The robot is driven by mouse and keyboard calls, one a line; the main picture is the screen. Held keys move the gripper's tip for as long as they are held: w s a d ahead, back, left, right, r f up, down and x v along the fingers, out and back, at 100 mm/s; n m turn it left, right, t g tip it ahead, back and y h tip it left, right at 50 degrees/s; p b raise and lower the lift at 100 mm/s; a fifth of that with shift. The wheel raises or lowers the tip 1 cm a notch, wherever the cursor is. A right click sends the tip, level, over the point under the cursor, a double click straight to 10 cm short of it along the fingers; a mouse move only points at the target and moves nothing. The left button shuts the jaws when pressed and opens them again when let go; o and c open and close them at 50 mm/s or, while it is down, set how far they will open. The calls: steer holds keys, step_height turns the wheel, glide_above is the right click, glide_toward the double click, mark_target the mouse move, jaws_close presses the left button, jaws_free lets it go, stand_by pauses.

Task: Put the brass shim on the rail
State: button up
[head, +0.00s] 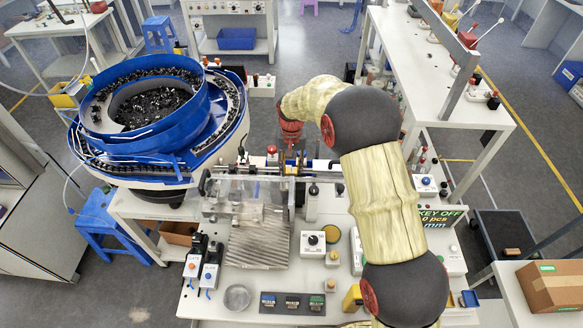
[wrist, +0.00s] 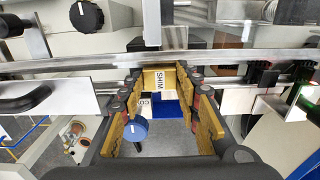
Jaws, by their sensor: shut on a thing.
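The shim sits between the fingertips, right in front of a long grey metal rail (wrist: 70,66) that runs across the view. I cannot tell whether the shim touches the rail. In the head view, my arm reaches down to the rail assembly (head: 252,172) at the middle of the bench. The fingertips and the shim are too small or hidden to make out there.
A blue bowl feeder (head: 155,138) full of dark parts stands at left. A ridged metal plate (head: 260,240) lies in front of the rail assembly. A round dish (head: 237,297), a white dial box (head: 313,243) and small switch boxes crowd the bench. A cardboard box (head: 553,285) is at right.

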mark_target(292, 170)
steer(key=o, duration=1.3)
steer(key=shift+s+f, duration=0.1)
steer(key=shift+f, duration=0.3)
steer(key=shift+r, duration=0.1)
step_height(292, 170, up, 14)
steer(key=p, duration=0.1)
steer(key=s+d+r+t, duration=0.1)
steer(key=s+d+r, duration=0.45)
steer(key=r, duration=0.35)
steer(key=s+d+r+t, duration=0.2)
steer(key=s+d+r, duration=0.3)
steer(key=s, duration=0.5)
steer(key=s+d+r+t, duration=0.1)
steer(key=s+d+r, duration=0.45)
steer(key=s, duration=0.45)
steer(key=shift+t, duration=0.8)
steer(key=s+d+f, duration=0.1)
steer(key=s, duration=0.3)
steer(key=s+d+f, duration=0.1)
steer(key=s, duration=0.3)
steer(key=s+d+f, duration=0.1)
steer(key=s, duration=0.3)
steer(key=shift+s+d+f, duration=0.2)
steer(key=shift+d+f, duration=0.05)
steer(key=shift+f, duration=0.1)
